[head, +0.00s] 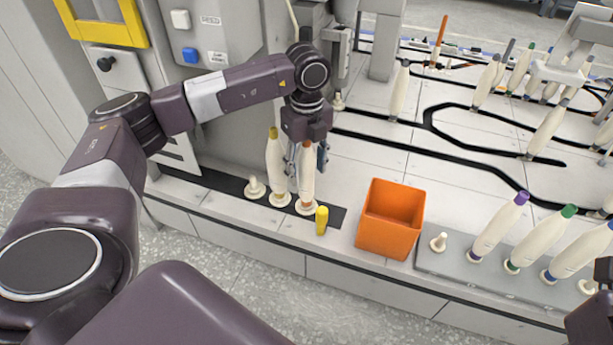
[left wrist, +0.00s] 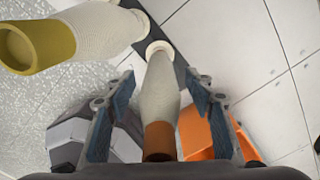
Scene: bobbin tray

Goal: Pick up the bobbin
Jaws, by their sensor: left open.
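A cream bobbin with a brown tube end (head: 307,179) stands upright on a round peg base on the black strip at the front edge. My left gripper (head: 307,150) is above it, pointing down, its fingers on either side of the bobbin's upper part. In the left wrist view the left gripper (left wrist: 159,82) is open, with the brown-ended bobbin (left wrist: 160,100) between its fingers and gaps visible on both sides. A second bobbin, with a yellow end (head: 275,160), stands just left; it also shows large in the left wrist view (left wrist: 85,32). The right gripper's fingers are not visible.
An empty peg (head: 254,188) stands left of the two bobbins and a small yellow cylinder (head: 321,220) in front. An orange bin (head: 390,245) is to the right, then a grey tray (head: 432,262) with purple-, green- and blue-marked bobbins. A machine cabinet (head: 225,40) stands behind.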

